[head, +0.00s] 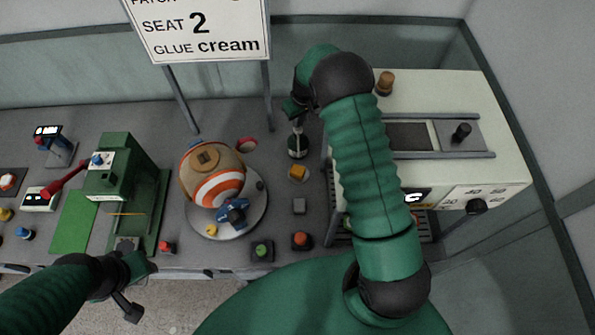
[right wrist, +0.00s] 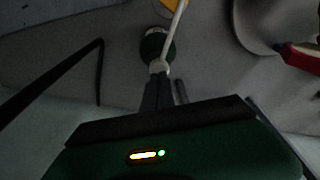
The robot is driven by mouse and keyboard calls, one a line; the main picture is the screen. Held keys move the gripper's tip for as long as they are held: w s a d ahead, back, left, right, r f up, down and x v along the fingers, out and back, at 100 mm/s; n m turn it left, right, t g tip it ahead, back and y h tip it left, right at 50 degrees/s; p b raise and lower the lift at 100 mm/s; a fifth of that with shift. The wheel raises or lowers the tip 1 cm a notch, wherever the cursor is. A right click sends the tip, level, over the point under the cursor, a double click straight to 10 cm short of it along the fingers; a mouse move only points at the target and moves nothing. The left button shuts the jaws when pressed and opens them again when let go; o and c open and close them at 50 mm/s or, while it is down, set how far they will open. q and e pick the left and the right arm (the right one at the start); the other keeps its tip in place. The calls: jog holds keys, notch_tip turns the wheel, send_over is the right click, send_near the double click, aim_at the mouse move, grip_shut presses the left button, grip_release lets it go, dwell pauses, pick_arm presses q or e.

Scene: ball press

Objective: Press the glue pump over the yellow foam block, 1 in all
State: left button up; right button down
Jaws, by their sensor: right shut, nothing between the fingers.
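The glue pump (head: 297,147) is a small dark green bottle with a pale top, standing upright on the grey bench. It also shows in the right wrist view (right wrist: 153,46), with its pale nozzle reaching toward the yellow block. The yellow foam block (head: 298,172) sits on a small pale pad just in front of the pump; its edge shows in the right wrist view (right wrist: 199,5). My right gripper (head: 297,120) is shut and empty, with its fingertips right at the pump head; contact cannot be told. My left gripper (head: 134,287) hangs at the front bench edge, its jaws unclear.
A striped ball (head: 212,175) sits on a round plate left of the pump. A green press (head: 122,170) stands further left. A cream machine (head: 465,130) stands right. A grey block (head: 299,206), green button (head: 261,250) and orange-red button (head: 301,240) lie in front. A sign (head: 200,30) rises behind.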

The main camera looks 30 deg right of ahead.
notch_tip(320, 180, up, 6)
jog(key=p, duration=0.3)
jog(key=shift+p, duration=0.35)
jog(key=shift+f, duration=0.1)
